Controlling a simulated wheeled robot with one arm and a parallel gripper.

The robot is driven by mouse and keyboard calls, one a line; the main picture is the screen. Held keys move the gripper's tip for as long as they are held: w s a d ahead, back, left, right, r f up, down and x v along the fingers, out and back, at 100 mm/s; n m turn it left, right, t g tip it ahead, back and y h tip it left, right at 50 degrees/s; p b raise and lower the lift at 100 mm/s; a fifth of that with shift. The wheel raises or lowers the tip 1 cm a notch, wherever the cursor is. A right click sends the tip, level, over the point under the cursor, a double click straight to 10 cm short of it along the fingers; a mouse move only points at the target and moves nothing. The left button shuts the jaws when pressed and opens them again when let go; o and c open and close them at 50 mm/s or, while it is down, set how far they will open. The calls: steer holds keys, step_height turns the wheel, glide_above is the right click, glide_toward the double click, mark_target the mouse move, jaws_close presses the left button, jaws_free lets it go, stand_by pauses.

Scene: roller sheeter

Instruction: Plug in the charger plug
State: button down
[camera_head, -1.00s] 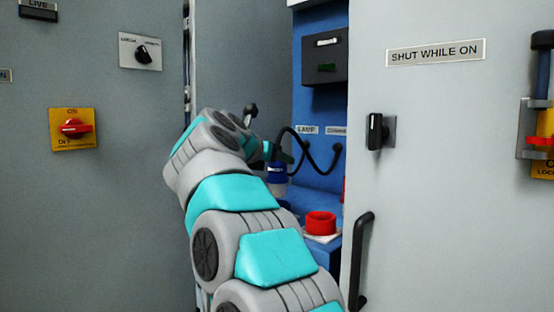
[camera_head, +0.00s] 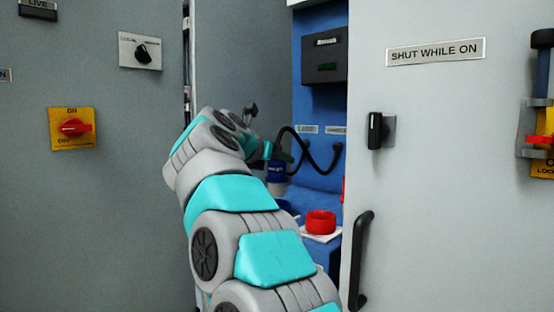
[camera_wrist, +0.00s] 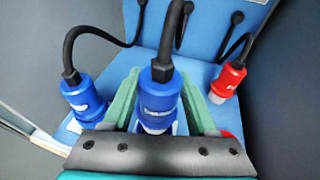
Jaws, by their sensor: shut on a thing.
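My gripper (camera_wrist: 160,84) is shut on a blue plug (camera_wrist: 158,103), with one green finger on each side of it. A black cable rises from the plug's top. The plug's lower end is hidden by my gripper's dark mount. In the head view, the held blue plug (camera_head: 277,172) hangs upright below my gripper (camera_head: 277,153), inside the open cabinet. I cannot read the plug's label or tell whether it touches a socket. Another blue plug (camera_wrist: 86,98) stands to the left in the wrist view, and a red plug (camera_wrist: 228,82) to the right, each with a black cable.
Two small labels (camera_head: 307,129) are on the blue back wall. A grey door (camera_head: 440,160) with a black handle (camera_head: 361,260) bounds the opening on the right.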

mark_target(272, 177)
steer(key=shift+f+b, duration=2.5)
steer(key=shift+f, duration=0.1)
steer(key=shift+c, duration=0.6)
jaws_free()
steer(key=v, duration=0.8)
steer(key=shift+b, duration=0.35)
steer(key=shift+w, duration=0.1)
